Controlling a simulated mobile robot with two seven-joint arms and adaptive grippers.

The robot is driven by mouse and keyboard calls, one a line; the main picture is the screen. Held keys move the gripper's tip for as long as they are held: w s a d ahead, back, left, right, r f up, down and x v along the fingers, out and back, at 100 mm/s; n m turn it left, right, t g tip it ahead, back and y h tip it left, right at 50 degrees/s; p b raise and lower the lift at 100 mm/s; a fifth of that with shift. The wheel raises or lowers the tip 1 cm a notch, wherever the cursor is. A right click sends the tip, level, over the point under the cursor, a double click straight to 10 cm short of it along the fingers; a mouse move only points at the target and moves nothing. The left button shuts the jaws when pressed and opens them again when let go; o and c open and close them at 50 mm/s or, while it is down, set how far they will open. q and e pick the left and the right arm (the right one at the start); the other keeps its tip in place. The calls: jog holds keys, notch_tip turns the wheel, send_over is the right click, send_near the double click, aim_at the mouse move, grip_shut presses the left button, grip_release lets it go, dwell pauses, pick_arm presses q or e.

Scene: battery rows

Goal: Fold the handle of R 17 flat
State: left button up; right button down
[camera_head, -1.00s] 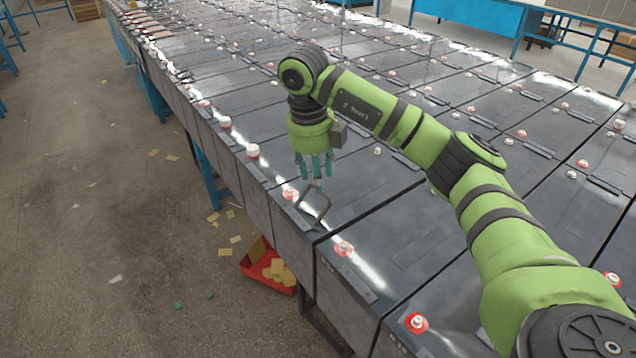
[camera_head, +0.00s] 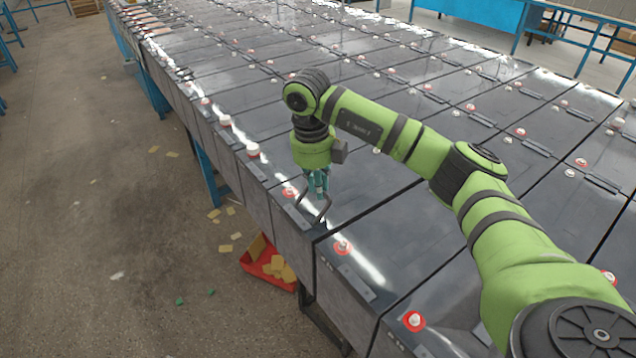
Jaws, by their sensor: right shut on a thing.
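A dark bail handle (camera_head: 327,209) stands raised on a grey-black battery (camera_head: 352,204) at the left edge of the battery rows. No number on this battery is readable, so I cannot confirm it as R 17. My right gripper (camera_head: 318,187) points down above the battery's edge, its teal fingers shut on the upper part of the handle. The fingers hide part of the handle's top. The handle's lower legs show below the fingers. My left gripper is not in view.
Neighbouring batteries have red-and-white terminals, such as the near one (camera_head: 342,248), and taller white caps (camera_head: 253,150) farther along the edge. A red bin (camera_head: 268,285) with yellow pieces stands on the floor below. The floor at left is mostly open, with scattered scraps.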

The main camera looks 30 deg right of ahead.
jog(key=shift+d+f, duration=0.1)
jog(key=shift+d+f+y+b, duration=0.35)
jog(key=shift+d+y+b, duration=0.15)
jog(key=shift+y+b, duration=0.25)
jog(key=shift+w+d+f+y+b, duration=0.1)
jog(key=shift+d+f+y+b, duration=0.2)
jog(key=shift+y, duration=0.35)
jog(key=shift+d+f+y+b, duration=0.25)
jog(key=shift+d+y, duration=0.05)
jog(key=shift+y, duration=0.3)
jog(key=shift+d+f+g+y+b, duration=0.15)
jog(key=shift+d+f+y+b, duration=0.3)
jog(key=shift+y, duration=0.55)
jog(key=shift+d+f+g+y+b, duration=0.2)
jog(key=shift+f+y+b, duration=0.35)
jog(key=shift+y, duration=0.45)
jog(key=c, duration=1.2)
grip_release()
jog(key=shift+d+r, duration=0.1)
jog(key=shift+d, duration=0.05)
jog(key=shift+v, duration=3.85)
